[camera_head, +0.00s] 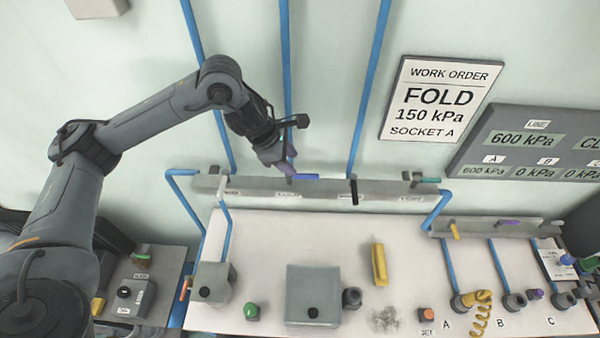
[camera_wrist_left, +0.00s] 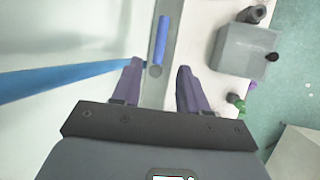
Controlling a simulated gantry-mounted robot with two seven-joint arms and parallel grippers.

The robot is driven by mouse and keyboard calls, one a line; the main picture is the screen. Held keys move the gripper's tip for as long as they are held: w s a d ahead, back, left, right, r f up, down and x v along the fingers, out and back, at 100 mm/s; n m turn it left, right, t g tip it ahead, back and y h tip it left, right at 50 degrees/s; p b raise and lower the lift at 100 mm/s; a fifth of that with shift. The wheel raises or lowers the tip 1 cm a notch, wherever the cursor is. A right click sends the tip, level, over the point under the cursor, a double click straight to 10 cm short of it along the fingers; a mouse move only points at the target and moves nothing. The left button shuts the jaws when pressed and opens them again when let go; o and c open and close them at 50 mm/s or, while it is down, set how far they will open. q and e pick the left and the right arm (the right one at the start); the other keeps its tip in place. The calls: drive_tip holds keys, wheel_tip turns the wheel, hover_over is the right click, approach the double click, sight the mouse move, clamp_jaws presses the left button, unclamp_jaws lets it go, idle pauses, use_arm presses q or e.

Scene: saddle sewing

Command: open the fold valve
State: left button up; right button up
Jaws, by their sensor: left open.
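Valves with coloured handles sit along a grey manifold bar (camera_head: 330,187) on the wall. The labels under them are too small to read surely, so I cannot tell which is the fold valve. The blue handle (camera_head: 306,177) lies level, along the bar. My left gripper (camera_head: 284,168) is at this valve's pivot. In the left wrist view the open fingers (camera_wrist_left: 158,84) stand either side, just short of the grey round pivot (camera_wrist_left: 155,71), with the blue handle (camera_wrist_left: 162,38) beyond. No grip on it shows. The black handle (camera_head: 354,192) points down; the teal handle (camera_head: 427,180) lies level. My right gripper is out of view.
A work order sign (camera_head: 440,97) reads FOLD 150 kPa, SOCKET A. A grey display board (camera_head: 530,145) hangs right of it. Blue pipes (camera_head: 370,80) rise above the bar. Below, the white table (camera_head: 350,250) holds a grey box (camera_head: 313,285) and a yellow piece (camera_head: 379,264).

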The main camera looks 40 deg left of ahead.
sight(302, 175)
use_arm(q)
drive_tip(key=p+x, duration=0.1)
drive_tip(key=x, duration=0.6)
drive_tip(key=shift+f, duration=0.2)
clamp_jaws()
